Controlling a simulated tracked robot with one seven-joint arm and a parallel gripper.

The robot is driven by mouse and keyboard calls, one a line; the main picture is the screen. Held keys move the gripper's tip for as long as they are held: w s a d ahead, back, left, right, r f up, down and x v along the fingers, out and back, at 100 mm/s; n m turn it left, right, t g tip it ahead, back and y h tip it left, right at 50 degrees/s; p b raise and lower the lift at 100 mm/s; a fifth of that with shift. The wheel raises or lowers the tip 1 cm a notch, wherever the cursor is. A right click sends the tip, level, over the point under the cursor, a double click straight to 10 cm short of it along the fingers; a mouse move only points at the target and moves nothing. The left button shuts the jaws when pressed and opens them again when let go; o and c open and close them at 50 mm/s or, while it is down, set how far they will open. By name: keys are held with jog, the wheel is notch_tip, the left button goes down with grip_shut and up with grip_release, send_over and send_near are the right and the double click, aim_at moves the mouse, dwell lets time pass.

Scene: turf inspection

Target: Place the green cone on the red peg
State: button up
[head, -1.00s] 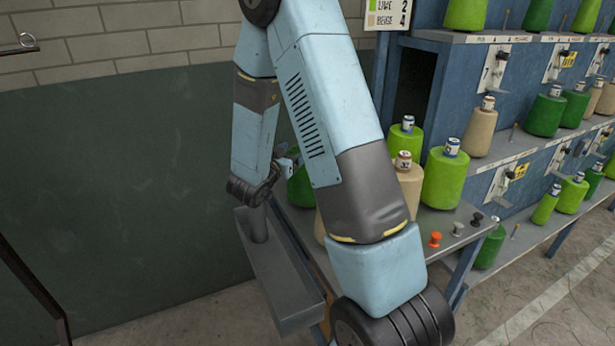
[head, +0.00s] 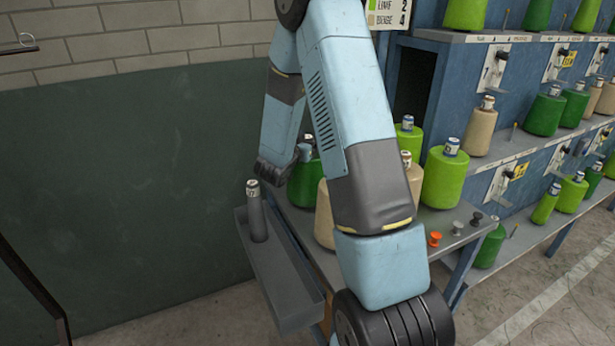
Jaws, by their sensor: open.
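Several green cones are in view. A dark green cone (head: 303,187) stands on the near table, partly hidden by my arm. Lime cones (head: 444,178) stand further right on the table, one of them partly behind a beige cone. An orange-red knob-like piece (head: 434,239) sits at the table's front right. I see no other clearly red peg; the shelf pegs look brownish.
A grey tray (head: 285,285) at the table's left holds a slim grey labelled tube (head: 257,212). Beige cones stand on the table close to my arm. A blue rack (head: 450,90) with green and beige cones fills the right. White, grey and black knobs are near the orange-red one.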

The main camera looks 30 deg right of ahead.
jog(key=shift+c, duration=0.4)
grip_shut()
dwell(0.4)
jog(key=shift+r, duration=0.1)
